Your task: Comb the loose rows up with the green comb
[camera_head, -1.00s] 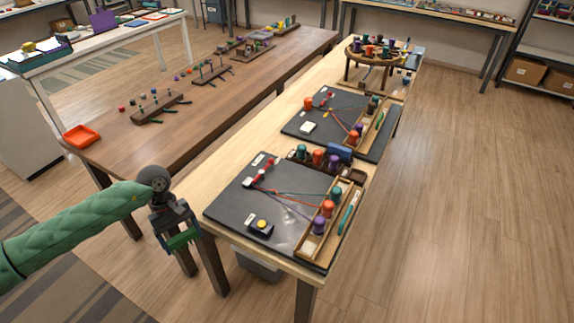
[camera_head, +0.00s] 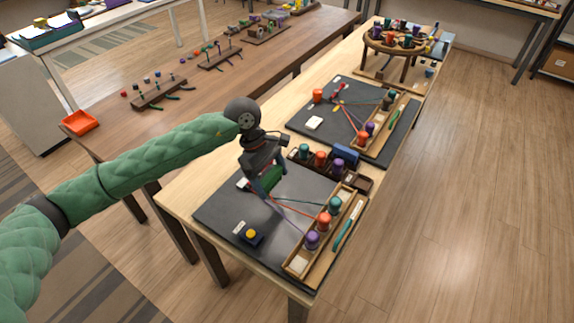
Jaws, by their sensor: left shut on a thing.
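My left gripper (camera_head: 268,188) is shut on the green comb (camera_head: 272,178), over the upper left part of the near dark board (camera_head: 222,210). The gripper hides most of the cords' joined end; whether the comb touches the cords I cannot tell. Teal, orange and purple cords fan out from under it to a teal spool (camera_head: 335,204), an orange spool (camera_head: 324,221) and a purple spool (camera_head: 312,240) at the wooden tray (camera_head: 297,263) on the right. The braided rows are too small and covered to make out. My right gripper is not in view.
A dark box with a yellow button (camera_head: 251,236) sits on the near board. A teal tool (camera_head: 348,226) lies along the tray. A second board (camera_head: 340,118) is farther back.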

